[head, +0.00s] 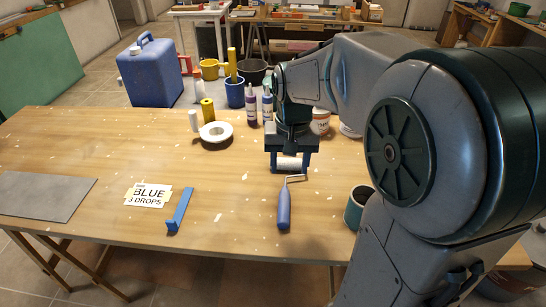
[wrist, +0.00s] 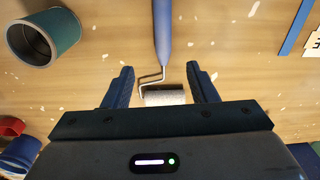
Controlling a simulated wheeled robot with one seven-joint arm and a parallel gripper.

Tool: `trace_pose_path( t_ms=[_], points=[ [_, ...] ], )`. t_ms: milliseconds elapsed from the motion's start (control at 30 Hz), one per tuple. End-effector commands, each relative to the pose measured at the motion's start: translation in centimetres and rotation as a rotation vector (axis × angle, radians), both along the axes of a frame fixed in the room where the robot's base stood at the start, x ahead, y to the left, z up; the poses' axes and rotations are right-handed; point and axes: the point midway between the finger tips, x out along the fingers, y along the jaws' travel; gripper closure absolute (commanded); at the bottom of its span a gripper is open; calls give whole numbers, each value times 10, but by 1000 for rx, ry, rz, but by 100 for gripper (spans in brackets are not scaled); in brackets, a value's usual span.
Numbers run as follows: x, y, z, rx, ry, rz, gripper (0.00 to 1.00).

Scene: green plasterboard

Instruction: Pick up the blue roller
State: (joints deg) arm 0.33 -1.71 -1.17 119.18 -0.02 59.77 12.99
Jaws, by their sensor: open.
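The blue roller lies on the wooden table, its blue handle (head: 284,209) toward the table's front edge and its white sleeve (head: 289,163) under my gripper. My gripper (head: 291,168) is open above the sleeve end. In the wrist view the white sleeve (wrist: 164,95) sits between the two spread fingers of my gripper (wrist: 162,88), with a gap on each side. The wire frame and blue handle (wrist: 162,32) run away from the fingers. Whether the fingertips reach down to the sleeve's height, I cannot tell.
A teal-and-dark cup (head: 356,208) stands right of the handle. A blue scraper-like tool (head: 180,211) and a paper sign (head: 149,195) lie to the left.

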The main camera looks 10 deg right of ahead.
Motion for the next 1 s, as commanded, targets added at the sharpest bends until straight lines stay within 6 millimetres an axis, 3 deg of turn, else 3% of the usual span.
trace_pose_path(
  t_ms=[100, 267, 600, 1000],
  points=[
    [21, -1, -4, 2, 32, -33, 48],
    [31, -1, -11, 2, 50, -51, 48],
    [31, 1, -73, 3, 54, -49, 48],
    [26, 2, -112, 3, 54, -49, 48]
  ],
)
